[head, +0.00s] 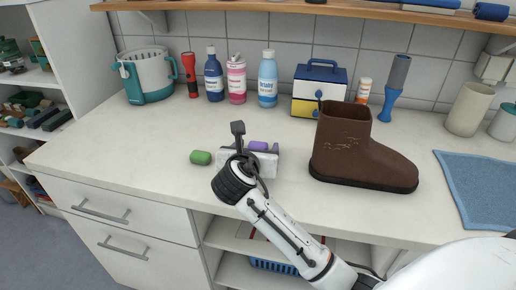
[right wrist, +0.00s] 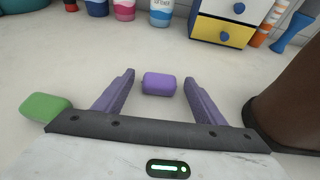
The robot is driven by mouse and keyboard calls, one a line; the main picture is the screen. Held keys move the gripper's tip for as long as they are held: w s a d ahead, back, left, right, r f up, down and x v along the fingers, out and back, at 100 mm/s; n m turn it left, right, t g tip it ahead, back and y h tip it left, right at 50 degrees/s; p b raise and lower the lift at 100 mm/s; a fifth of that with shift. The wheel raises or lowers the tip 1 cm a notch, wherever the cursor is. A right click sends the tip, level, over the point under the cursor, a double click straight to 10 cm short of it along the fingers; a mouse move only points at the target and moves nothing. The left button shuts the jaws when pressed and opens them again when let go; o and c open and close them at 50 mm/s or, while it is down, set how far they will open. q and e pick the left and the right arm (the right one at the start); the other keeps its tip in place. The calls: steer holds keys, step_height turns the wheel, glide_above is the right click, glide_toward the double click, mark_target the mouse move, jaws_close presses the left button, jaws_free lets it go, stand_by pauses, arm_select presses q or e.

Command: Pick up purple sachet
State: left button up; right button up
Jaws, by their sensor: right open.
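The purple sachet (head: 258,146) lies on the white counter, partly hidden behind my right gripper in the head view. In the right wrist view the purple sachet (right wrist: 159,83) shows whole, lying between the open fingertips and slightly ahead of them. My right gripper (head: 254,143) is open, low over the counter, with nothing held. Its two purple-grey fingers also show in the right wrist view (right wrist: 158,82), apart from the sachet on both sides. My left gripper is not in view.
A green block (head: 200,157) lies just left of my right gripper. A brown boot (head: 349,155) stands to the right. Bottles (head: 267,80), a red flashlight (head: 190,75) and a small drawer box (head: 306,106) line the back wall. A blue towel (head: 482,187) lies at far right.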

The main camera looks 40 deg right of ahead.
steer(key=c, duration=1.1)
